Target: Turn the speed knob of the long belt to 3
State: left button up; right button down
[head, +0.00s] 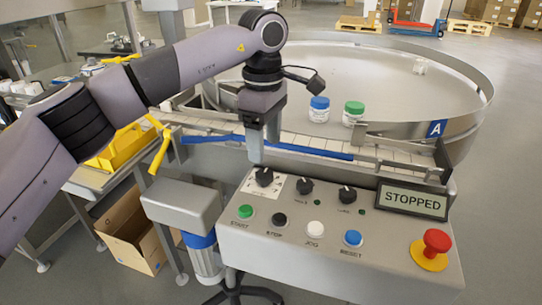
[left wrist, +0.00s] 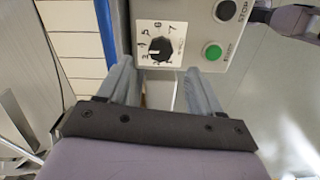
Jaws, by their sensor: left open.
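The dark speed knob (head: 264,177) sits on a white numbered dial plate at the upper left of the control panel. In the left wrist view, the knob (left wrist: 162,50) shows a pale mark on its left side, but I cannot tell exactly which number it meets. My left gripper (head: 257,150) points down just above and behind the knob. In the left wrist view, the open fingers (left wrist: 168,72) stand to either side below the knob, with nothing between them. The long belt (head: 300,142) runs behind the panel. My right gripper is out of view.
The panel (head: 330,245) also carries two more knobs, a green button (head: 246,211), black, white and blue buttons, and a red emergency button (head: 437,241). Its display (head: 411,201) reads STOPPED. Blue-lidded (head: 319,109) and green-lidded (head: 353,113) jars stand on the round table (head: 400,85).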

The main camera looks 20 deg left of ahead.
aim_at(264, 173)
pick_arm(q)
jog(key=shift+a+f, duration=0.15)
notch_tip(264, 173, down, 7)
jog(key=shift+s+r, duration=0.1)
jog(key=shift+r, duration=0.1)
jog(key=c, duration=1.1)
